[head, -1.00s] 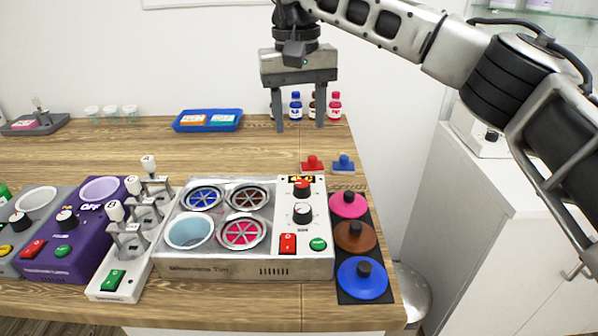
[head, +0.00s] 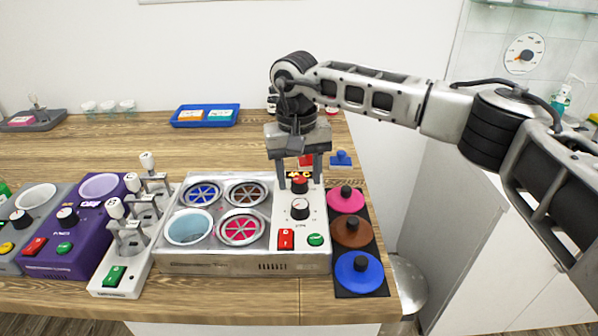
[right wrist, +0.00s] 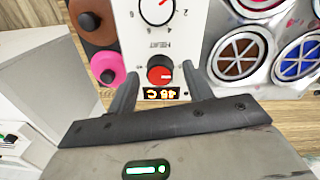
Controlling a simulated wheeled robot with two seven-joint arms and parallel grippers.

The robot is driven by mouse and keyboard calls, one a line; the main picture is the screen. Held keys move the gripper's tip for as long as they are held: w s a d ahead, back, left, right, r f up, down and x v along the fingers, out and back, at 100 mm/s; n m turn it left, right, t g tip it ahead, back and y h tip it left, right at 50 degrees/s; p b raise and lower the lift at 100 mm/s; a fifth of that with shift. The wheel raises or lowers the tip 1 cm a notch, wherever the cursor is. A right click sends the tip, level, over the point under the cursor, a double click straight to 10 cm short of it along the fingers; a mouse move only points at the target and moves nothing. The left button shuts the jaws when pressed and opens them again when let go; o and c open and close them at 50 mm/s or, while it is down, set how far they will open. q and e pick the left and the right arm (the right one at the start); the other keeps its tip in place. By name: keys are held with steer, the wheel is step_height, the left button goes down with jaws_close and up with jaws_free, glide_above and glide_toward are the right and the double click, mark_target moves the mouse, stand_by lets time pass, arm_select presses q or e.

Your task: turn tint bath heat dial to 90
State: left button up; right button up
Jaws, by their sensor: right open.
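The tint bath (head: 215,264) is a metal box with several round wells and a white control panel at its right. The heat dial (right wrist: 160,75) is a black knob with a red cap, next to the printed word HEAT. In the head view the dial (head: 300,185) is below my right gripper (head: 300,182). A small display (right wrist: 160,93) with lit orange figures sits beside it; I cannot read the figures surely. My right gripper (right wrist: 160,72) is open, with one finger on each side of the dial, apparently apart from it. My left gripper is not in view.
A second dial (head: 300,209), a red switch (head: 286,239) and a green button (head: 316,239) share the panel. Pink, brown and blue lids (head: 358,273) lie on a black mat at right. A purple machine (head: 70,255) stands left. A blue tray (head: 205,124) lies behind.

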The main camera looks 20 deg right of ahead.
steer(key=c, duration=1)
